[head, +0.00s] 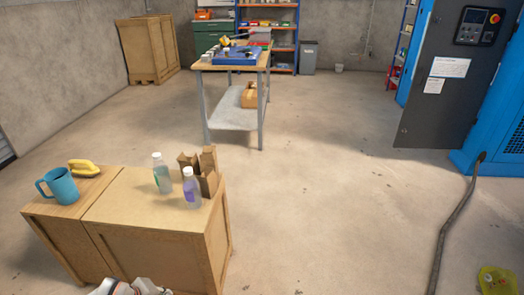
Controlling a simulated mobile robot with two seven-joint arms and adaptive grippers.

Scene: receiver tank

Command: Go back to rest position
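Neither of my grippers can be made out in the head view. A small white part with red and dark patches shows at the bottom edge, in front of the wooden crates. It seems to be a piece of my own arm, cut off by the frame, and no fingertips show on it. Whether either gripper is open or holds anything is hidden.
Near left, wooden crates (165,240) carry a blue mug (62,187), a yellow object (83,168), two bottles (162,175) (191,190) and a brown holder (208,172). A workbench (232,118) stands behind. A blue machine (490,130) with a hose (452,225) is right. The middle floor is clear.

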